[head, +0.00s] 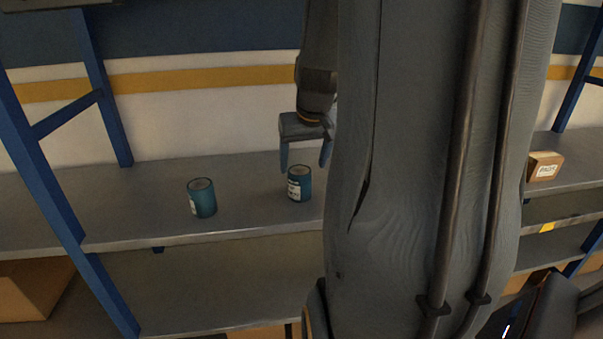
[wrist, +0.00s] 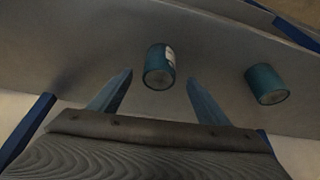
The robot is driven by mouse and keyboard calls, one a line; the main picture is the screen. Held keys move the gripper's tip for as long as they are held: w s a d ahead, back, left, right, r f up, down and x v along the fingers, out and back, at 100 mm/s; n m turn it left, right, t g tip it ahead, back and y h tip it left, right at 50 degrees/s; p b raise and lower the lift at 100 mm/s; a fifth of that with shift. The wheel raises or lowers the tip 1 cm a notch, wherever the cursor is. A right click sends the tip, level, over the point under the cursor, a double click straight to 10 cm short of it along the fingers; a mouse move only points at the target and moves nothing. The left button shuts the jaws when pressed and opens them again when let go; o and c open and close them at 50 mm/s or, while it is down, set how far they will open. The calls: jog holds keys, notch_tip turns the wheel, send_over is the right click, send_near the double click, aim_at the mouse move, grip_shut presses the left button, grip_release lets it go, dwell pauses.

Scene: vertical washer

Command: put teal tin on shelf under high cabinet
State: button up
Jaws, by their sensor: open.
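Two teal tins stand on the grey shelf (head: 140,195). One tin (head: 299,184) is just below my gripper (head: 305,168). The other tin (head: 201,198) is further left. In the wrist view, which looks upside down, the near tin (wrist: 159,67) shows ahead of and between the two fingers of my gripper (wrist: 157,85), with the label partly visible. The second tin (wrist: 267,84) lies off to the right there. My gripper is open and empty, with its fingers pointing down. I cannot tell whether a finger touches the near tin. No high cabinet is clearly recognisable.
Blue rack posts (head: 104,90) frame the shelf at the left. A lower shelf (head: 200,285) runs beneath it. A small box (head: 544,166) sits on a shelf at the right, and a larger box (head: 35,288) is low at the left. My arm hides the middle.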

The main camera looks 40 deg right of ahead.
jog(key=s+a+f+n+g, duration=0.1)
jog(key=s+a+f, duration=0.1)
jog(key=a, duration=0.7)
jog(key=s+a+f+n+g+y, duration=0.1)
jog(key=a+f, duration=0.3)
jog(key=a, duration=0.5)
jog(key=s+a+f+n+y, duration=0.1)
jog(key=s+a+f+n, duration=0.2)
jog(key=a, duration=0.5)
jog(key=shift+a+f+g, duration=0.2)
jog(key=shift+a+g, duration=0.2)
jog(key=shift+c, duration=0.3)
